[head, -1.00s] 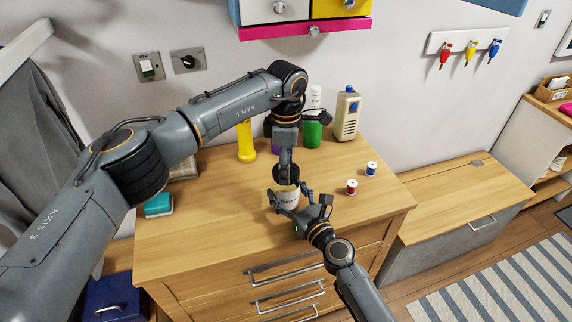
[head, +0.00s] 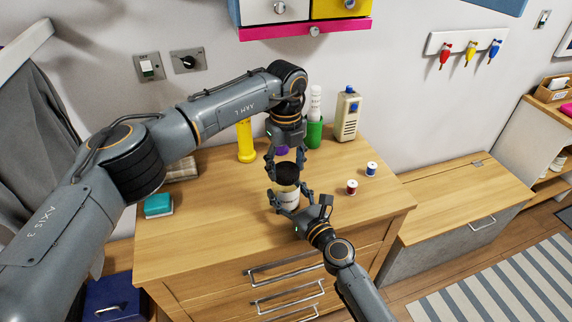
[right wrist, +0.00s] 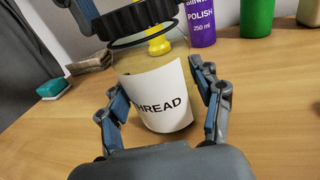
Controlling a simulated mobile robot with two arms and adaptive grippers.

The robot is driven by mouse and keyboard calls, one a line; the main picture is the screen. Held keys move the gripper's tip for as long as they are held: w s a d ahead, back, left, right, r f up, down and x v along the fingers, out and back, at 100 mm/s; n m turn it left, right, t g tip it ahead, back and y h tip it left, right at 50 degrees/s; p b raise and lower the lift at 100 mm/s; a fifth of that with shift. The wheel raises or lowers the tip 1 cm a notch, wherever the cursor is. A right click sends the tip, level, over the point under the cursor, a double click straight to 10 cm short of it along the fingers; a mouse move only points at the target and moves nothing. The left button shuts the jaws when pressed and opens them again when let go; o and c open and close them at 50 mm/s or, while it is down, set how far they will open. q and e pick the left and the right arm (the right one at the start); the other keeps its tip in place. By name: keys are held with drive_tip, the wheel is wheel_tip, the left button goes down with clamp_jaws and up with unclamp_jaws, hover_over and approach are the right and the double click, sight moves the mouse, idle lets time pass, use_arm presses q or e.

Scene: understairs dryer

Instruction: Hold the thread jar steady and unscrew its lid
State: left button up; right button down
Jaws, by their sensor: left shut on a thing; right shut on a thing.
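The thread jar (head: 288,199) stands on the dresser top, a clear jar with a white label reading THREAD; it fills the middle of the right wrist view (right wrist: 163,95). Its black ribbed lid (head: 287,175) sits at the jar's mouth, and the right wrist view shows a thin dark ring just under it. My left gripper (head: 286,171) comes down from above and is shut on the lid, one finger on each side. My right gripper (head: 289,195) is shut around the jar's body from the front. I cannot tell how loose the lid is.
Behind the jar stand a purple polish bottle (right wrist: 201,22), a green container (head: 314,134), a yellow object (head: 246,142) and a beige box (head: 347,116). Red (head: 351,187) and blue (head: 371,169) spools lie right. A teal sponge (head: 158,205) is at left. The front dresser top is clear.

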sight(286, 170)
use_arm(q)
drive_tip(key=n, duration=0.6)
drive_tip(key=shift+n, duration=0.3)
drive_tip(key=n, duration=0.5)
drive_tip(key=shift+f, duration=0.1)
drive_tip(key=shift+r, duration=0.25)
drive_tip(key=shift+r, duration=0.95)
drive_tip(key=shift+r, duration=0.1)
drive_tip(key=shift+r, duration=1.9)
use_arm(e)
drive_tip(key=shift+c, duration=0.8)
unclamp_jaws()
